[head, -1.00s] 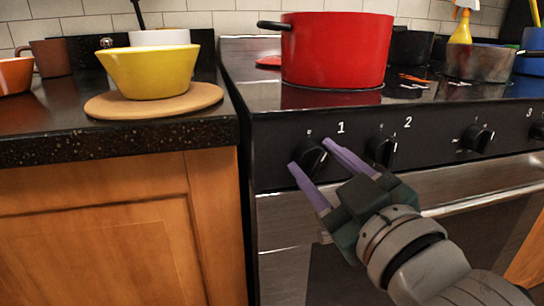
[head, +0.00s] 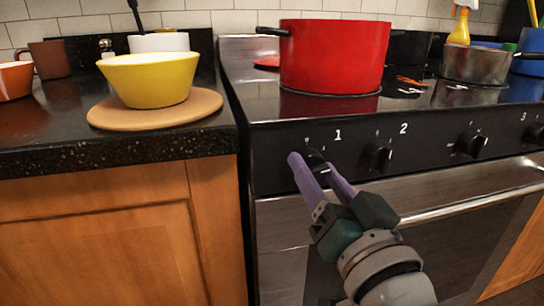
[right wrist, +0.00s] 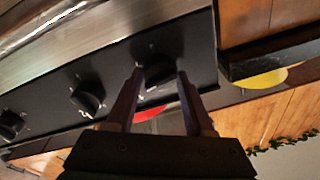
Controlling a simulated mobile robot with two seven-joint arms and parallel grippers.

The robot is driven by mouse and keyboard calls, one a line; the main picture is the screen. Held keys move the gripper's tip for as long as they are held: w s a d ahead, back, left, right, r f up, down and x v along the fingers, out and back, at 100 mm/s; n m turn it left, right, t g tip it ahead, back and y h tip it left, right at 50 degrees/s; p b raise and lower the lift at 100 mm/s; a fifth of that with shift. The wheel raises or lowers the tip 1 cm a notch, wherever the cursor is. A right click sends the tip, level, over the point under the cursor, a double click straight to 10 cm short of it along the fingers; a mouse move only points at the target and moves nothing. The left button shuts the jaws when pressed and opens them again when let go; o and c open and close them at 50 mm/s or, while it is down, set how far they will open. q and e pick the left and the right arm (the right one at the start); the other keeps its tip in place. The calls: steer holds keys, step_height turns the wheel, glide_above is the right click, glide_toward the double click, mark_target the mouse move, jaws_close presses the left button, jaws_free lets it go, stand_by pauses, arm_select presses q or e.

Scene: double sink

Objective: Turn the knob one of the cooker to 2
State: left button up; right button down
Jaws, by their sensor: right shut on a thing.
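The cooker (head: 290,185) has a black front panel with a row of black knobs. Knob one (head: 315,157), left of the white "1", is partly covered by my right gripper (head: 311,163). The purple fingers of this gripper are shut on the knob, one on each side. In the right wrist view, knob one (right wrist: 158,73) sits between the two fingertips of the right gripper (right wrist: 158,78). The knob's exact setting cannot be read. My left gripper is not in view.
Other knobs, such as knob two (head: 377,155) and knob three (head: 471,142), lie to the right. A red pot (head: 333,55) and a metal pan (head: 472,66) stand on the hob. A yellow bowl (head: 150,80) sits on a round board (head: 105,118) on the left counter.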

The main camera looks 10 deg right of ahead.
steer(key=m+h, duration=0.1)
steer(key=m, duration=0.4)
steer(key=shift+f+m+p, duration=0.1)
steer(key=shift+m+p, duration=0.25)
steer(key=shift+m, duration=1.35)
steer(key=shift+c, duration=1.4)
jaws_free()
steer(key=s+f+p, duration=0.1)
steer(key=s, duration=0.9)
steer(key=shift+a, duration=0.2)
steer(key=shift+w, duration=0.1)
